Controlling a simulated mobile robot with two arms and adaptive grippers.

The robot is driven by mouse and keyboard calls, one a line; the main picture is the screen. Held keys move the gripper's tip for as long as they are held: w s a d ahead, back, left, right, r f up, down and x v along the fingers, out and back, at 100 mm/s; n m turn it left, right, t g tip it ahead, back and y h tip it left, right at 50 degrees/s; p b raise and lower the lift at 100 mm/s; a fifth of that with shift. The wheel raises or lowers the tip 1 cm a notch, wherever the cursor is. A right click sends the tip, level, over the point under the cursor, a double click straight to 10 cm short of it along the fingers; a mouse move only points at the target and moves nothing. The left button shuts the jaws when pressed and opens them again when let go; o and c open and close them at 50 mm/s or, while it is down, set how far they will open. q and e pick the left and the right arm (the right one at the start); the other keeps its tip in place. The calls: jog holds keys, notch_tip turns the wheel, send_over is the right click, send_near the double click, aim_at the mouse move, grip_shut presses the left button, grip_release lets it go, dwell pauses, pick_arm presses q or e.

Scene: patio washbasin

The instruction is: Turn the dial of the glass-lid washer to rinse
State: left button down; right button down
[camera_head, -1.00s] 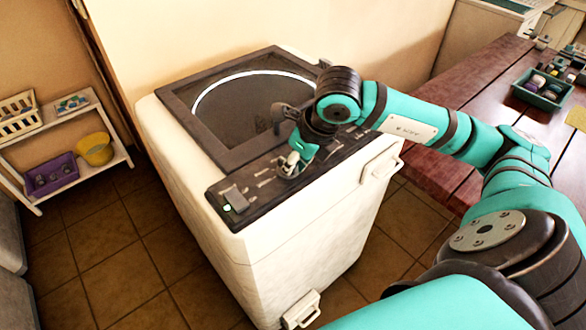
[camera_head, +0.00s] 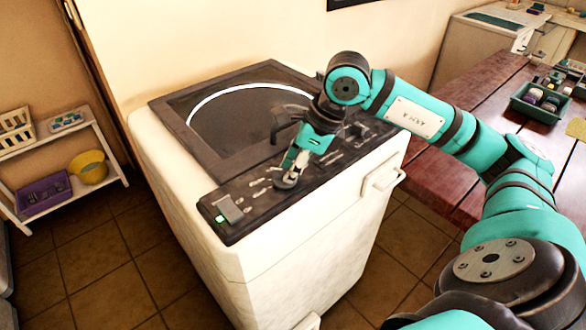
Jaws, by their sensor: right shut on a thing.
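The glass-lid washer (camera_head: 190,232) stands in the middle of the view, a white box with a dark-framed glass lid (camera_head: 240,112) on top, closed. Its dark control panel (camera_head: 245,217) runs along the front top edge, with pale markings and a small green light at the left end. My right gripper (camera_head: 289,174) points down at the panel and is shut on the dial (camera_head: 286,181), a round dark knob. The fingers cover much of the dial, so its pointer setting cannot be read. My left gripper is not in view.
A reddish wooden table (camera_head: 490,100) stands at the right, with a green crate (camera_head: 541,103) of small items on it. A white shelf (camera_head: 107,160) at the left holds a purple bin (camera_head: 43,193) and a yellow bucket (camera_head: 89,168). Tiled floor is clear between shelf and washer.

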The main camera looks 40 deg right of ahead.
jog(key=c, duration=1.3)
grip_release()
jog(key=v, duration=1.2)
